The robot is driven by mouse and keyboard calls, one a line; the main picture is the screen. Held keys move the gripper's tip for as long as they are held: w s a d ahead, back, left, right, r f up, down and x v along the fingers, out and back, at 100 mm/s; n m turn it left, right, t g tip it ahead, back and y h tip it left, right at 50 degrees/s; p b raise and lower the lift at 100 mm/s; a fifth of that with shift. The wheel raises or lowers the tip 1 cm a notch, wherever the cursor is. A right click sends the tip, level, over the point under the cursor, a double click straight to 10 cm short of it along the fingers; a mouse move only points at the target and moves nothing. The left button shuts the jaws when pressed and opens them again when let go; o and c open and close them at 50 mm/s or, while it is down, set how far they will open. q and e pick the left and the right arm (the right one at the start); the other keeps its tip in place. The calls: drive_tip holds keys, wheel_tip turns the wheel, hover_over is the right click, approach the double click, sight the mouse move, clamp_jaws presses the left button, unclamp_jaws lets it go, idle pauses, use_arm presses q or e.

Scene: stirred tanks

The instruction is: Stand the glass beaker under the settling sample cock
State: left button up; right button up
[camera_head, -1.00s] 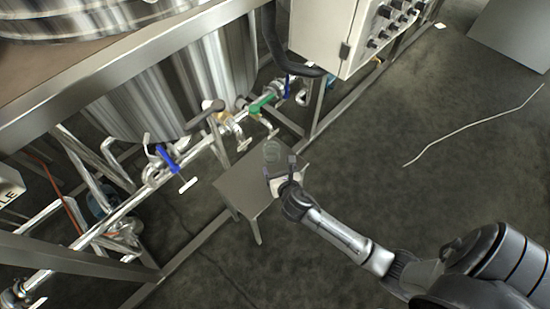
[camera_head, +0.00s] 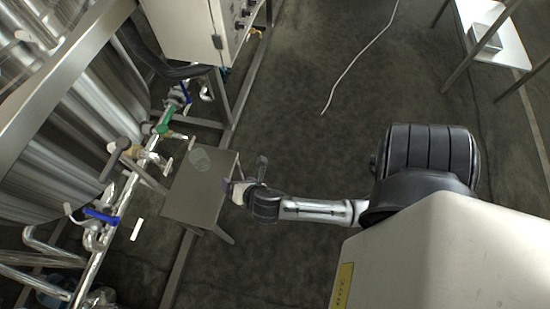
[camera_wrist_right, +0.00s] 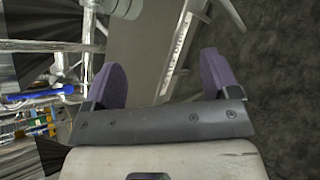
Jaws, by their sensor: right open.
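My right gripper (camera_head: 238,184) is open and empty at the stand's right edge, clear of the beaker. In the right wrist view, its purple-padded fingers (camera_wrist_right: 163,78) are spread over the stand's labelled edge (camera_wrist_right: 178,50). My left gripper is not visible.
A green-handled valve (camera_head: 163,122) and a blue-handled valve (camera_head: 101,216) sit on the pipework at left. A control cabinet (camera_head: 190,30) stands behind. A white table (camera_head: 490,35) is at upper right. Dark floor between is clear except for a pale hose (camera_head: 360,55).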

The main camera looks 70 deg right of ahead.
drive_tip(key=s+a+r+m+g+y, duration=0.1)
drive_tip(key=s+a+m+g+y, duration=0.1)
drive_tip(key=s+m, duration=0.5)
drive_tip(key=s+a+r+m+g+y, duration=0.2)
drive_tip(key=s+m, duration=0.5)
drive_tip(key=m, duration=0.6)
drive_tip(key=shift+s+a+r+g+y, duration=0.15)
drive_tip(key=shift+s+a+g+y, duration=0.2)
drive_tip(key=shift+a+g+y, duration=0.55)
drive_tip(key=shift+d+h, duration=0.2)
drive_tip(key=shift+h, duration=0.1)
